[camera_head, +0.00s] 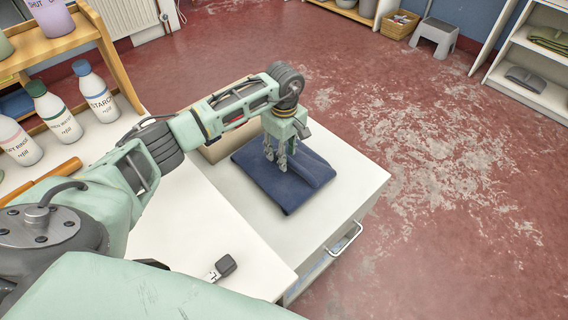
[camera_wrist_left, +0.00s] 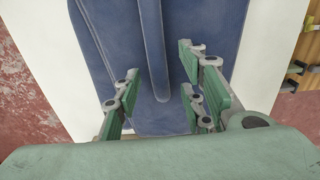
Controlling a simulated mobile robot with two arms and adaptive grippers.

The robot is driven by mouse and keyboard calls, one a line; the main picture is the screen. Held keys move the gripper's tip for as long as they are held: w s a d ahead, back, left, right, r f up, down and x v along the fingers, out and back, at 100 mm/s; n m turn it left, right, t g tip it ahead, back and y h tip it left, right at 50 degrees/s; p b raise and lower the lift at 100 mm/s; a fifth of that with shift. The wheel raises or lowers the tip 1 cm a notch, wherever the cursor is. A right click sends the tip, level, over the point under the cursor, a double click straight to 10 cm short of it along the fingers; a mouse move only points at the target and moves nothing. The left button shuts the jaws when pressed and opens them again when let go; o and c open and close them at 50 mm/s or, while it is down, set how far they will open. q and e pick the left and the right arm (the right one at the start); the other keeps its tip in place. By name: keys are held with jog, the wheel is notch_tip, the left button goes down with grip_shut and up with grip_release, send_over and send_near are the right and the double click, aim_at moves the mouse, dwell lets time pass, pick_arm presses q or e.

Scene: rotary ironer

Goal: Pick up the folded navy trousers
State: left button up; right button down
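The folded navy trousers (camera_head: 292,190) lie flat on the white cabinet top (camera_head: 345,195), a raised fold running along them. They also fill much of the left wrist view (camera_wrist_left: 215,25). My left gripper (camera_head: 276,163) points down over the trousers, near their far left part. In the left wrist view its green-padded fingers (camera_wrist_left: 162,75) are apart, with the raised fold showing between them and nothing held. I cannot tell whether the fingertips touch the cloth. My right gripper is not in view.
White bottles (camera_head: 55,110) stand on the counter at the left, beside a wooden shelf (camera_head: 60,45). A small dark object (camera_head: 222,267) lies on the near white surface. A drawer handle (camera_head: 345,238) sticks out in front. A grey step stool (camera_head: 433,36) stands far off on open red floor.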

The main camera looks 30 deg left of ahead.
pick_arm(q)
jog(key=shift+f, duration=0.25)
jog(key=shift+c, duration=0.3)
grip_shut()
